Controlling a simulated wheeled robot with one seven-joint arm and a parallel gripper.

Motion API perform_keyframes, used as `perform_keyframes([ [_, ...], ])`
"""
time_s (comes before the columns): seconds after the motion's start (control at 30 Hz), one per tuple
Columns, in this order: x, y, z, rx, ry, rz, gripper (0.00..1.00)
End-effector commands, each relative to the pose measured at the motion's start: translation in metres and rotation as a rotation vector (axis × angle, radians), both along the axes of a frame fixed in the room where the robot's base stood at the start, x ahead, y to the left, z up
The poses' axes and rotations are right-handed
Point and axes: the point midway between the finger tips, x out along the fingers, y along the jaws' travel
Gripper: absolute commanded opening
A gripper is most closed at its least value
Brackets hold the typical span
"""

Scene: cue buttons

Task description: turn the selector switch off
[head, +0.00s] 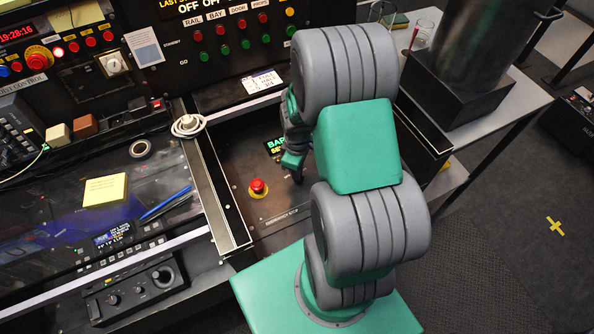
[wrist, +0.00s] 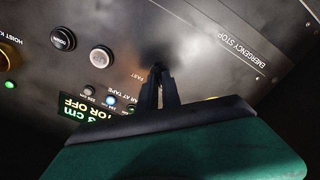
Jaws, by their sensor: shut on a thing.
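My gripper (wrist: 158,78) is shut on a small dark knob, which I take to be the selector switch (wrist: 157,67), on the dark metal panel. The fingers and shadow hide much of the switch, so its pointing direction cannot be read. A label reading "FAST" stands beside it. In the head view my gripper (head: 297,178) is low at the panel, right of the red emergency stop button (head: 258,187), and the switch is hidden.
Beside the fingers in the wrist view are a pale round button (wrist: 101,57), a black round button (wrist: 63,39) and a small blue-lit button (wrist: 108,100). A large dark cylinder (head: 478,45) stands at the right.

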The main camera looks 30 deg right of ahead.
Motion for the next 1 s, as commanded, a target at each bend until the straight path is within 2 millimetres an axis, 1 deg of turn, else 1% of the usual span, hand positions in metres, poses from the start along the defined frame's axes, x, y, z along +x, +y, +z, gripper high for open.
perform_keyframes([
  [0.3, -0.0002, 0.0006, 0.0000, 0.000, 0.000, 0.081, 0.00],
  [0.7, -0.0002, 0.0006, 0.0001, 0.000, 0.000, 0.088, 0.00],
  [0.73, -0.0002, 0.0006, 0.0001, 0.000, 0.000, 0.088, 0.09],
  [1.0, -0.0002, 0.0005, 0.0001, 0.000, 0.000, 0.086, 0.30],
])
